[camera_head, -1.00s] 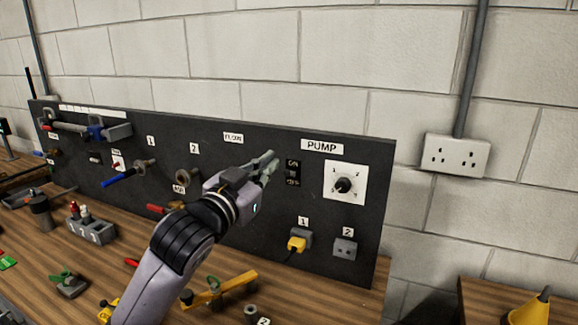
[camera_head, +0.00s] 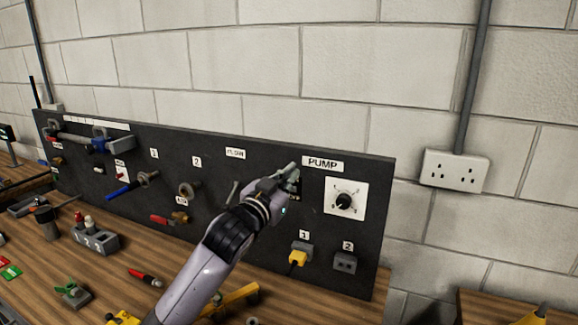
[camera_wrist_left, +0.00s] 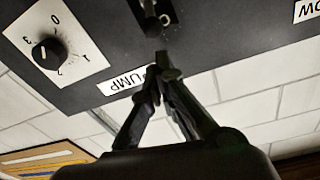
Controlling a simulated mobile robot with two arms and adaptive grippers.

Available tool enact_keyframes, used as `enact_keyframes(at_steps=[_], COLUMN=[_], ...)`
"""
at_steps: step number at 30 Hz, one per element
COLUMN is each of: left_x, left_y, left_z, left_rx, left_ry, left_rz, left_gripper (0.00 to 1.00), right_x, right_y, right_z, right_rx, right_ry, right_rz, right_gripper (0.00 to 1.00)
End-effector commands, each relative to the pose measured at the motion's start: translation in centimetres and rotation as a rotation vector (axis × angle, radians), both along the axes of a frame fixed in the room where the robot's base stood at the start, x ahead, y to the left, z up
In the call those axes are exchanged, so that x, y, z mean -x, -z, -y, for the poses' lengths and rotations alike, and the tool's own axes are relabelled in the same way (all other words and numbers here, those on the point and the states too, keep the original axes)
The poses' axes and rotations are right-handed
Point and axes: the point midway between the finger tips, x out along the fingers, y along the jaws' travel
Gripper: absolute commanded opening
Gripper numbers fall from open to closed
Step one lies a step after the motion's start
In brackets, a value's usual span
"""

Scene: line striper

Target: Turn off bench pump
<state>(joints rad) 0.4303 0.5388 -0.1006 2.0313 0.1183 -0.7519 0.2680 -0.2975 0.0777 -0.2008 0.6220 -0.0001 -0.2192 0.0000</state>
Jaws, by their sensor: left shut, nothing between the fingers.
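The dark panel (camera_head: 330,250) carries a "PUMP" label (camera_head: 322,164); the label also shows upside down in the left wrist view (camera_wrist_left: 122,82). My left gripper (camera_head: 291,170) is shut and empty, in front of the small black pump switch (camera_head: 294,188), and hides most of it. In the left wrist view the closed fingertips (camera_wrist_left: 162,72) point at the black switch (camera_wrist_left: 152,18), which is cut by the top edge. I cannot tell whether they touch it or which way it is set. My right gripper is not in view.
A white dial (camera_head: 344,201) with a black knob sits right of the switch. Below are a yellow plug (camera_head: 298,258) in socket 1 and an empty socket 2 (camera_head: 345,262). Valves with blue and red handles are to the left. The wooden bench holds several loose parts.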

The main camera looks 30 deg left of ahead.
Motion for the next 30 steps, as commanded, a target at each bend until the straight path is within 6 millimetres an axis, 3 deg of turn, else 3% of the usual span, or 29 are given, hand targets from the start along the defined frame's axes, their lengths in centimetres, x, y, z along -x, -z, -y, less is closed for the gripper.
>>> enact_keyframes(at_steps=[5,17,30], left_x=[0.3,0.4,0.7], left_y=[1.0,1.2,1.8], left_z=[-0.2,-0.2,-0.2], left_rx=[0.0,0.0,-0.002], left_ry=[0.0,0.0,0.0], left_rz=[0.0,0.002,0.063], left_gripper=[0.0,0.0,0.0], right_x=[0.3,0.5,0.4], right_y=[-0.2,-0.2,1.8], right_z=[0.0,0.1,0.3], right_rx=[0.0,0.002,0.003], right_ry=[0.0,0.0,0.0], right_rz=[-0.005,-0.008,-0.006], right_gripper=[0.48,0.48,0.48])
